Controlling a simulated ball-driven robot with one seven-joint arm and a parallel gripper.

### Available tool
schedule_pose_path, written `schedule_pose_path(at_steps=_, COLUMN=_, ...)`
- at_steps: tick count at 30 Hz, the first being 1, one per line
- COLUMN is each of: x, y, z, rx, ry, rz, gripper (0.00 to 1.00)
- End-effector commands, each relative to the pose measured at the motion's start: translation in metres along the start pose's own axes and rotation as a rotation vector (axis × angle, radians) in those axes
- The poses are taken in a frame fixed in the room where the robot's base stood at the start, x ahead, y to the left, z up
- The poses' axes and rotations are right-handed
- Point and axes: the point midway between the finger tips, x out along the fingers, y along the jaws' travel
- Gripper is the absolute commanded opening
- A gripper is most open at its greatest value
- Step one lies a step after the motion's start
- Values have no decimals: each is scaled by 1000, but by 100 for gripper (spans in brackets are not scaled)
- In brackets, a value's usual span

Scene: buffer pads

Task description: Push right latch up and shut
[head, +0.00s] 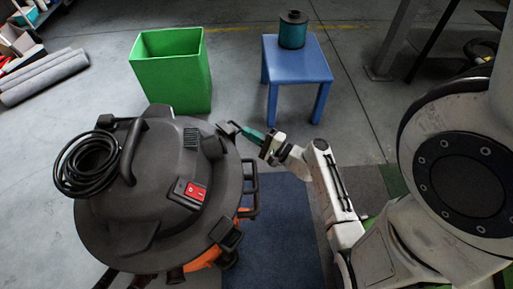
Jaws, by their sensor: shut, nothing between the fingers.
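The machine is a drum vacuum with a black lid (160,180) and an orange body (205,258), standing upright at left. A dark latch piece (228,128) sits at the lid's upper right rim. Another black latch piece (227,235) sits at its lower right rim. I cannot tell for sure which is the right latch. My gripper (244,131) is shut and empty, its teal fingers pointing left with their tips right beside the upper latch piece. I cannot tell whether they touch it or whether that latch is up or down.
A green bin (172,72) stands behind the vacuum. A blue stool (297,62) with a teal spool (293,30) on it stands behind my gripper. A coiled black cord (88,165) hangs at the lid's left.

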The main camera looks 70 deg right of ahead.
Motion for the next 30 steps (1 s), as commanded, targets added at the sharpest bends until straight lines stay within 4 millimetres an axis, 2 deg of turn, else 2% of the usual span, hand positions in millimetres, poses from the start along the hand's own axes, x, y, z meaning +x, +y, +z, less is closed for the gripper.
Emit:
schedule_pose_path(at_steps=10, x=5, y=-3, z=8, rx=-70, ry=-4, rz=18, gripper=0)
schedule_pose_path(at_steps=30, x=8, y=4, z=2, rx=-72, ry=-3, rz=20, gripper=0)
